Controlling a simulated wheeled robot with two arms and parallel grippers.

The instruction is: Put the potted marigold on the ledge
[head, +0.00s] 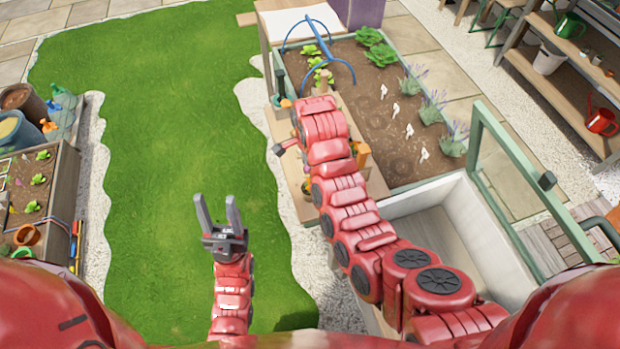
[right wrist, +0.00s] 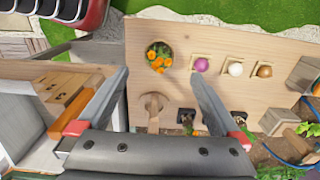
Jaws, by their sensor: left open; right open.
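The potted marigold (right wrist: 158,56), with orange flowers in a small round brown pot, is on a light wooden ledge (right wrist: 215,35) in the right wrist view. My right gripper (right wrist: 160,76) is open and empty, its fingers spread on either side of my line of sight to the marigold, and it does not hold the pot. In the head view my right arm reaches over the ledge (head: 299,203) beside the planter, hiding part of it; I cannot make out the marigold there. My left gripper (head: 215,197) is open and empty over the grass.
A purple bulb (right wrist: 201,64), a white bulb (right wrist: 235,68) and a brown bulb (right wrist: 265,71) sit in square holders right of the marigold. A blue hoop-shaped tool (head: 318,40) stands over the soil bed (head: 385,95). A green-framed lid (head: 530,190) stands open at right.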

